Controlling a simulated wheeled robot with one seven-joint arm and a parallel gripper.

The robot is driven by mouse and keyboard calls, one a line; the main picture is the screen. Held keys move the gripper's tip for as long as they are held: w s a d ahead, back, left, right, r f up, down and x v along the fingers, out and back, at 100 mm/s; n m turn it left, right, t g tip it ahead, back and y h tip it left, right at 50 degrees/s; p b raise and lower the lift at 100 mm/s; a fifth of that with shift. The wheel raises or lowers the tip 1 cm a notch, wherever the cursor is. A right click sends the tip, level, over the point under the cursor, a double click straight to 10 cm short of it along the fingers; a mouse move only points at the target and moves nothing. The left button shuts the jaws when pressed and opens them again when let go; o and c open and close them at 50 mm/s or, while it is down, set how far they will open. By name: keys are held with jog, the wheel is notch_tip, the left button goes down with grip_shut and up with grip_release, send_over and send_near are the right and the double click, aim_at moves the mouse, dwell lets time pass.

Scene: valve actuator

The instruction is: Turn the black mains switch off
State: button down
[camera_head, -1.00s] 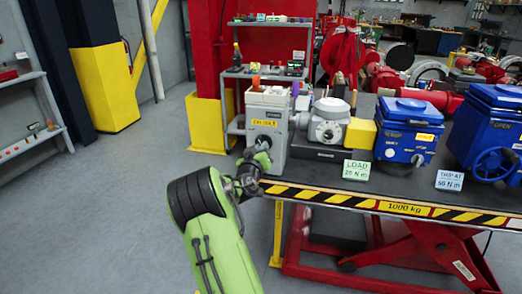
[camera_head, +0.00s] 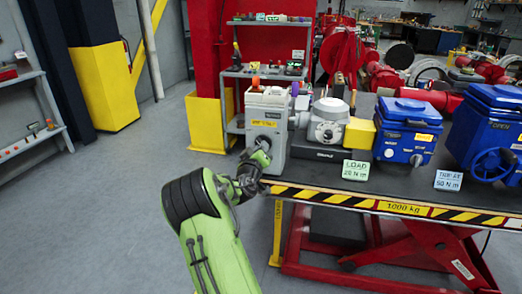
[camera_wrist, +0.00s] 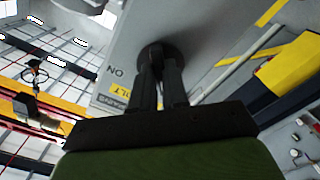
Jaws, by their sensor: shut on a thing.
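The black mains switch (camera_wrist: 153,50) is a round black knob on the front of the grey box (camera_head: 267,106) at the left end of the lift table. My gripper (camera_wrist: 163,66) is shut on the switch, with both dark fingers close together on it. The fingers hide much of the knob, so I cannot tell its exact angle. An "ON" marking and a yellow voltage label (camera_wrist: 121,89) show beside the switch in the wrist view. In the head view my gripper (camera_head: 260,150) is at the box's front and partly covers the switch.
The lift table (camera_head: 320,186) has a striped front edge just below my gripper. A grey-white actuator (camera_head: 328,122), a blue actuator (camera_head: 404,132) and a larger blue one (camera_head: 490,125) stand to the right. The floor to the left is clear.

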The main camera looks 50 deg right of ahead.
jog(key=c, duration=1.1)
grip_release()
jog(key=shift+c, duration=0.2)
jog(key=b+v, duration=0.2)
jog(key=v, duration=1.3)
jog(key=shift+s+a, duration=0.2)
jog(key=shift+a, duration=0.15)
